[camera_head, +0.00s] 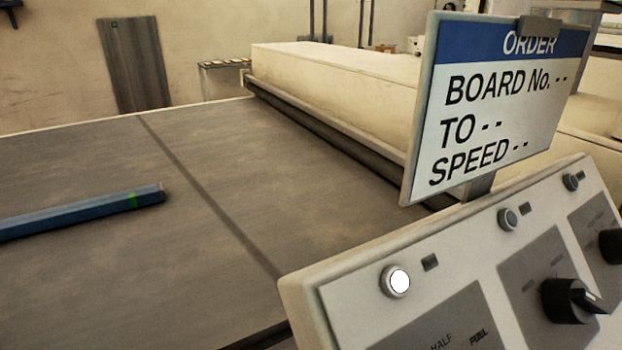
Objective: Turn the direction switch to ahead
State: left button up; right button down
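A tilted pale control panel (350,308) fills the lower right. A black rotary knob (566,300) sits on its middle grey plate, its pointer toward the lower right. A second black knob (612,246) is cut by the right edge. The labels by both knobs are too small to read, so I cannot tell which is the direction switch. The left grey plate (440,325) reads HALF and FULL; any knob there is below the frame. Neither of my grippers is in view.
A white button (399,281) glows; two grey buttons (508,219) (571,182) look unlit. An order sign (490,100) shows dashes after BOARD No., TO and SPEED. A blue bar (80,212) lies on the broad grey bed (235,175), beside a long cream housing (345,85).

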aim_at(566, 301)
jog(key=l+z, duration=0.1)
jog(key=z, duration=1)
jog(key=i+j, duration=0.05)
